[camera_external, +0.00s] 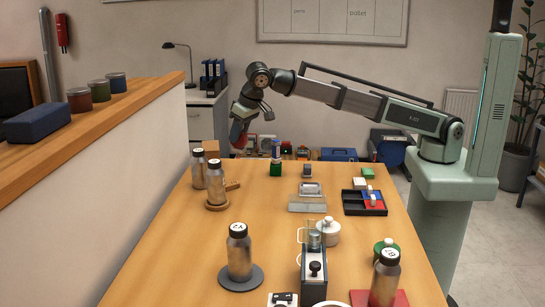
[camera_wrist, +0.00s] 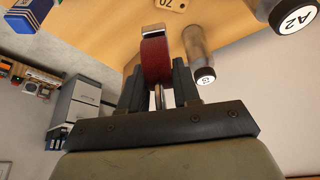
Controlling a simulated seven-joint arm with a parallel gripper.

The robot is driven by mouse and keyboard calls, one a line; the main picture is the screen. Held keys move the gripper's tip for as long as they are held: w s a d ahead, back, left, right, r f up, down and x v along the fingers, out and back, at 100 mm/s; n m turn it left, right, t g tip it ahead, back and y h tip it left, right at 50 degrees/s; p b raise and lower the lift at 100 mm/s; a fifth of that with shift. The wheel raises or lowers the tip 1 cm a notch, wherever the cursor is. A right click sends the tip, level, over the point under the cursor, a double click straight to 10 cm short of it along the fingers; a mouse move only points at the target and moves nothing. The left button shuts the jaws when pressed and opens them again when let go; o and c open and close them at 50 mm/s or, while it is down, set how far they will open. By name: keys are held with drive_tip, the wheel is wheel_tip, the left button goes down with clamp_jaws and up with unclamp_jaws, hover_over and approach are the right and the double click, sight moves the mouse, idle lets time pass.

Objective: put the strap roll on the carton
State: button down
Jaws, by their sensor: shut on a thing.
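The red strap roll (camera_wrist: 156,60) is held upright between the two dark fingers of my gripper (camera_wrist: 160,84) in the wrist view. In the external view the roll (camera_external: 238,135) hangs below my wrist at the far left end of the table, above the tabletop. My gripper (camera_external: 240,122) is shut on it. A plain brown box (camera_external: 211,146), which looks like the carton, stands at the far left corner behind the bottles, to the left of and lower than the roll. It is partly hidden by a bottle, and I cannot pick it out in the wrist view.
Two silver bottles (camera_external: 198,169) (camera_external: 215,186) stand near the box. A tan tag (camera_wrist: 172,4) lies by them. A ledge wall (camera_external: 160,125) runs along the left. More bottles and a black tray (camera_external: 352,209) stand nearer.

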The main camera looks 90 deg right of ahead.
drive_tip(key=w+d+r+m, duration=0.1)
drive_tip(key=w+d+r, duration=0.1)
drive_tip(key=w+d, duration=0.35)
drive_tip(key=w+d+r+m, duration=0.1)
drive_tip(key=w+d+r, duration=0.15)
drive_tip(key=d, duration=0.65)
wheel_tip(320, 180, up, 2)
drive_tip(key=n+y, duration=0.2)
drive_tip(key=n, duration=0.5)
hover_over(210, 145)
drive_tip(key=shift+t, duration=0.3)
drive_tip(key=shift+s+a+f, duration=0.1)
drive_tip(key=shift+f, duration=2.35)
drive_tip(key=shift+a+f, duration=0.1)
drive_tip(key=shift+f, duration=2.35)
drive_tip(key=shift+f, duration=0.15)
drive_tip(key=c, duration=0.8)
unclamp_jaws()
drive_tip(key=v, duration=1.2)
drive_tip(key=shift+r, duration=0.25)
drive_tip(key=shift+a, duration=0.1)
